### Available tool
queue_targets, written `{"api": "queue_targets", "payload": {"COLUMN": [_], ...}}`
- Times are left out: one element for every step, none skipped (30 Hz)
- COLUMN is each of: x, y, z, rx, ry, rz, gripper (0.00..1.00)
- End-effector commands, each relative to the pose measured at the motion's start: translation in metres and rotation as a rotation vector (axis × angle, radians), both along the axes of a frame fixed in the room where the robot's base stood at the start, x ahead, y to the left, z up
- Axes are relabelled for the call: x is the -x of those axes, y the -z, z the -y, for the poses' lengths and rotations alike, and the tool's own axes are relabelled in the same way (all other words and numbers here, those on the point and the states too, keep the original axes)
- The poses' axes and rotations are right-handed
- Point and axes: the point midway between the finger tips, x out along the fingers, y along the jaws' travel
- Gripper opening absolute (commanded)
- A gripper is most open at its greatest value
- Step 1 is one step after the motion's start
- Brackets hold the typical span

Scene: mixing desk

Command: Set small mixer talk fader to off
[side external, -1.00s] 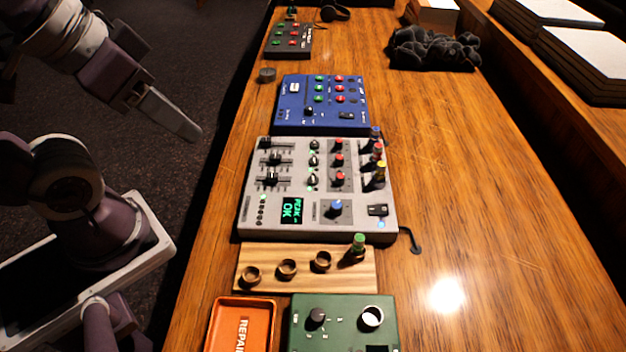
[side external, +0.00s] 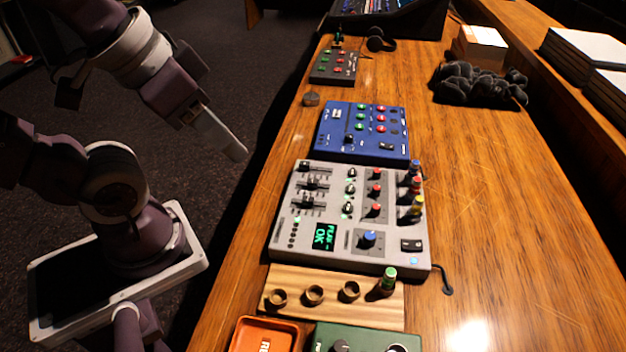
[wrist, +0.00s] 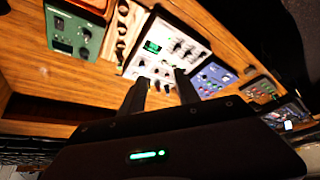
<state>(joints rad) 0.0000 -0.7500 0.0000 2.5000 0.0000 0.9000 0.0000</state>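A light grey mixer (side external: 345,238) lies in the middle of the wooden desk. Several dark fader caps sit in slots at its upper left, among them an upper cap (side external: 312,185) and a lower cap (side external: 306,205). Their labels are too small to read, so I cannot tell which is the talk fader. A green display (side external: 324,237) reads "OK". The mixer also shows in the wrist view (wrist: 168,70), beyond the fingertips. My gripper (side external: 238,153) hangs left of the desk edge, apart from the mixer. In the wrist view its fingers (wrist: 160,76) are spread and empty.
A blue box (side external: 362,130) lies behind the mixer, and a smaller dark box (side external: 335,66) farther back. A wooden strip (side external: 335,312) with rings, an orange tray (side external: 265,322) and a green box (side external: 365,340) are in front. Coloured-top jacks stand along the mixer's right side.

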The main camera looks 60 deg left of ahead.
Motion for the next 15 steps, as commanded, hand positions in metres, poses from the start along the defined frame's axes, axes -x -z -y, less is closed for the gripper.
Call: {"api": "queue_targets", "payload": {"x": [0.0,0.0,0.0,0.0,0.0,0.0,0.0,-0.001,-0.005,-0.011,-0.018,-0.033,-0.046,-0.061,-0.082], "y": [0.0,0.0,0.0,0.0,0.0,0.0,0.0,0.0,-0.001,-0.001,-0.001,0.0,0.002,0.005,0.012], "z": [0.0,0.0,0.0,0.0,0.0,0.0,0.0,0.0,-0.001,-0.002,-0.004,-0.007,-0.011,-0.015,-0.022], "rx": [0.0,0.0,0.0,0.0,0.0,0.0,0.0,-0.002,-0.009,-0.019,-0.032,-0.057,-0.077,-0.098,-0.125], "ry": [0.0,0.0,0.0,0.0,0.0,0.0,0.0,0.002,0.011,0.021,0.039,0.075,0.105,0.144,0.2], "rz": [0.0,0.0,0.0,0.0,0.0,0.0,0.0,-0.002,-0.011,-0.024,-0.041,-0.07,-0.098,-0.126,-0.168], "gripper": [0.38,0.38,0.38,0.38,0.38,0.38,0.38,0.38,0.38,0.38,0.38,0.38,0.38,0.38,0.38]}}
